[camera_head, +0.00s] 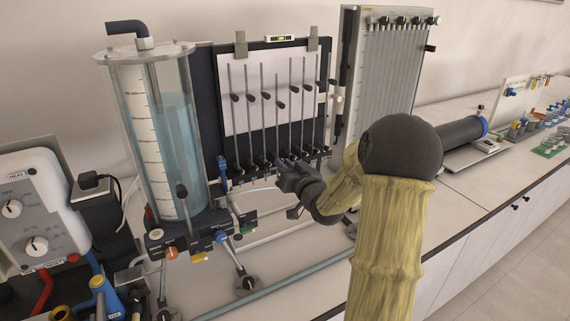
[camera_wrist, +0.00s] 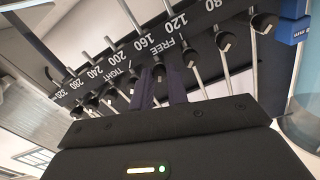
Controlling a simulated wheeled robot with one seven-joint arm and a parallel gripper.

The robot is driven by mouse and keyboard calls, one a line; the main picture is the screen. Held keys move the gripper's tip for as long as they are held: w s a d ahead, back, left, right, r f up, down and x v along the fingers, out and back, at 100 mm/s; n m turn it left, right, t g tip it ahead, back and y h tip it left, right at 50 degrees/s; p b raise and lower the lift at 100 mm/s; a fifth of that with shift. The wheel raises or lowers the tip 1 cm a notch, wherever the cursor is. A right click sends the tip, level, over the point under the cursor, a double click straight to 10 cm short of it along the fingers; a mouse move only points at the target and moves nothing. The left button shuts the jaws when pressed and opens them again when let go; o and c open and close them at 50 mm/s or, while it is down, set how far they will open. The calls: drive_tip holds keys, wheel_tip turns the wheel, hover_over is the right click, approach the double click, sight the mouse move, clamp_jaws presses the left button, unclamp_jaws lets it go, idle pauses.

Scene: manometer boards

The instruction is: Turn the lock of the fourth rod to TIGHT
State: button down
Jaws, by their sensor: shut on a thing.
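The dark manometer board (camera_head: 322,70) stands behind the bench with a white sheet and several thin vertical rods. Black lock knobs line its lower edge, where the wrist view shows a dark strip (camera_wrist: 95,62) with upside-down numbers and the words TIGHT and FREE. My gripper (camera_head: 281,162) is at this lower edge, near the middle rods. In the wrist view, the two dark fingers of my gripper (camera_wrist: 160,78) are closed around one black lock knob (camera_wrist: 158,72), the fourth from the right there. The fingers partly hide this knob, so I cannot tell its setting.
Neighbouring lock knobs (camera_wrist: 188,58) sit close on both sides. A clear water cylinder (camera_head: 175,110) stands left of the board, with a blue fitting (camera_head: 222,170) between them. A grey multi-tube panel (camera_head: 385,75) stands right. Bare bench (camera_head: 300,240) lies in front.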

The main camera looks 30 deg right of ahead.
drive_tip(key=shift+m+p, duration=0.45)
drive_tip(key=shift+m, duration=0.85)
drive_tip(key=c, duration=1.6)
unclamp_jaws()
drive_tip(key=shift+c, duration=0.2)
drive_tip(key=shift+s, duration=0.15)
drive_tip(key=s+b, duration=0.5)
drive_tip(key=s, duration=1.2)
drive_tip(key=shift+s+d+b, duration=0.15)
drive_tip(key=shift+d+b, duration=0.2)
drive_tip(key=shift+b, duration=0.05)
